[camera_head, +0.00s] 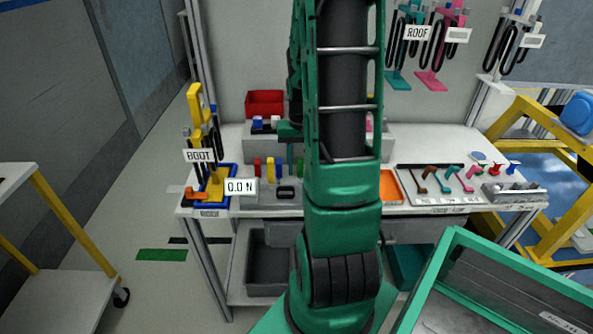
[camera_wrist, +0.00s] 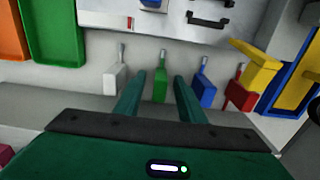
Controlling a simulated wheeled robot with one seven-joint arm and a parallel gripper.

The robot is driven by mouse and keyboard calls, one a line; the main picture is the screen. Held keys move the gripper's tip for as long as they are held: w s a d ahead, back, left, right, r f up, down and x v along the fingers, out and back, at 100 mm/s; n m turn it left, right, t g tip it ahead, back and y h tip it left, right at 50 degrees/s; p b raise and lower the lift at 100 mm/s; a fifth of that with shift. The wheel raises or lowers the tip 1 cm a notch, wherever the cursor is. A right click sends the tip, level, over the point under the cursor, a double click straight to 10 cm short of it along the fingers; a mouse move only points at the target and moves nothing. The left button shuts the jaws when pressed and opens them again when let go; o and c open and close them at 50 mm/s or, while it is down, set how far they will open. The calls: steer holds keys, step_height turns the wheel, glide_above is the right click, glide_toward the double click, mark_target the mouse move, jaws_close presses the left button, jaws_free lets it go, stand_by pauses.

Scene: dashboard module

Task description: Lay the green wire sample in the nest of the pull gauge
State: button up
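The green wire sample (camera_wrist: 160,85) stands in a row of coloured samples, its thin grey tip pointing up in the wrist view. It shows as a green sliver (camera_head: 300,168) beside my arm in the head view. My gripper (camera_wrist: 160,76) is open, with one finger on each side of the green sample and a visible gap on both sides. I cannot tell how far the sample reaches between the fingers. A white "0.0 N" readout (camera_head: 240,187) stands at the bench's left front. I cannot make out the gauge's nest clearly.
White (camera_wrist: 115,78), blue (camera_wrist: 203,88) and red (camera_wrist: 239,92) samples stand close beside the green one. My arm hides the bench's middle in the head view.

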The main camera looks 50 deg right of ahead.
steer(key=shift+c, duration=0.2)
jaws_close()
